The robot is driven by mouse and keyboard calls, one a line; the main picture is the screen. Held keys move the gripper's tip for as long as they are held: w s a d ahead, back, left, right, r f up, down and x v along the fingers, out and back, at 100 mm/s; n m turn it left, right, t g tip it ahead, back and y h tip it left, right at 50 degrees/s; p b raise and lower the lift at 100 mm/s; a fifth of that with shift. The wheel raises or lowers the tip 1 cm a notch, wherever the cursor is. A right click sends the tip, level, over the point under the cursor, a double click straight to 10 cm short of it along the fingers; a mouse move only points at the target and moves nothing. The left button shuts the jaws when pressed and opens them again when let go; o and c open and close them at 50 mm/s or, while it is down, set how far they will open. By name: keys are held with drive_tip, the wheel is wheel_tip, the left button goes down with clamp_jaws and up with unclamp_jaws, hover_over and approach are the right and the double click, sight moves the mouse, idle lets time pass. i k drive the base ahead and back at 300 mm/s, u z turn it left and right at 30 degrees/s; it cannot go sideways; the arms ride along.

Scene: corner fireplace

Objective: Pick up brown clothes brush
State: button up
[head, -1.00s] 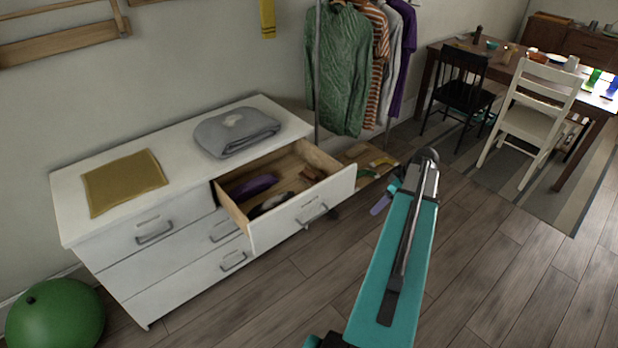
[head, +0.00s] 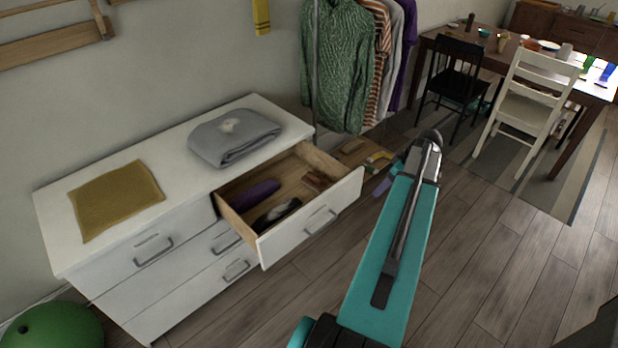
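A small brown object (head: 317,180), seemingly the brown clothes brush, lies at the right end inside the open top drawer (head: 318,216) of the white dresser. A purple rolled item (head: 254,194) and a dark item with a pale part (head: 277,214) lie to its left in the drawer. My gripper (head: 387,181) is mostly hidden behind my teal arm. The part that shows is to the right of the drawer, apart from the brown object in the picture. Its finger opening cannot be made out.
The dresser top (head: 180,165) holds a folded grey garment (head: 234,137) and a mustard cloth (head: 116,198). A clothes rack with garments (head: 338,70) stands behind the drawer. A green ball (head: 52,328) is at lower left. Wooden floor (head: 480,240) is free at right.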

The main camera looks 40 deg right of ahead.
sight(312, 180)
drive_tip(key=i, duration=1)
drive_tip(key=u, duration=0.05)
